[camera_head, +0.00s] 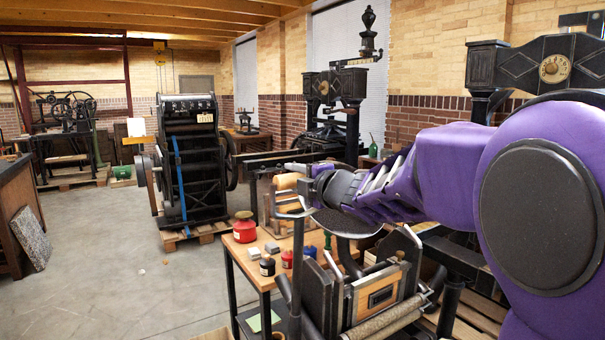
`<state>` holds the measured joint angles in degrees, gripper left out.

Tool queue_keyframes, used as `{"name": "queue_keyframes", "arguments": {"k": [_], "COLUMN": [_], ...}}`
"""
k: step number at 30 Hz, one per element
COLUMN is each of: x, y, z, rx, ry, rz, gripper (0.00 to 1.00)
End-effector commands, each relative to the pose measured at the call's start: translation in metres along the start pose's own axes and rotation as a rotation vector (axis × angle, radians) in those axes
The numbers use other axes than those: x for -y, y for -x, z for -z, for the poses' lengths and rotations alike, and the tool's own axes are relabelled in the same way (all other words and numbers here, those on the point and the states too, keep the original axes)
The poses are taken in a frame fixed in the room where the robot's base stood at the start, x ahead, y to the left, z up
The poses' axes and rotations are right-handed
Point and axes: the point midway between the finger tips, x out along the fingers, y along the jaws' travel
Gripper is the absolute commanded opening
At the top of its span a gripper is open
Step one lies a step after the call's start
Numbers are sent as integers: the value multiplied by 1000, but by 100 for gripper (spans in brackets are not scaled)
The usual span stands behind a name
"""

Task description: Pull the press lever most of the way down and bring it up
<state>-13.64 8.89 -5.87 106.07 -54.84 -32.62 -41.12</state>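My purple arm reaches in from the right, and my gripper (300,172) is just above the bar and the disc. The fingers are small and overlap the background. I cannot tell whether they touch the bar or are open.
A red pot (245,227) and several small ink jars stand on the wooden table (237,262), left of the press. A large black press (190,160) on a pallet stands behind. Another tall press (343,90) is at the back centre.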

Motion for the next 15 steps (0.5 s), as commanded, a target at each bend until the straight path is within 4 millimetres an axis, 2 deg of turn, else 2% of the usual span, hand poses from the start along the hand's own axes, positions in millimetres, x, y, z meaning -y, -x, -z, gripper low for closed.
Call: {"name": "queue_keyframes", "arguments": {"k": [1,7,15], "x": [-9,-9,-6], "y": [-9,-38,-52], "z": [0,0,1], "rx": [-2,-2,-1], "ry": [0,2,1], "rz": [16,68,88], "gripper": [0,0,0]}}
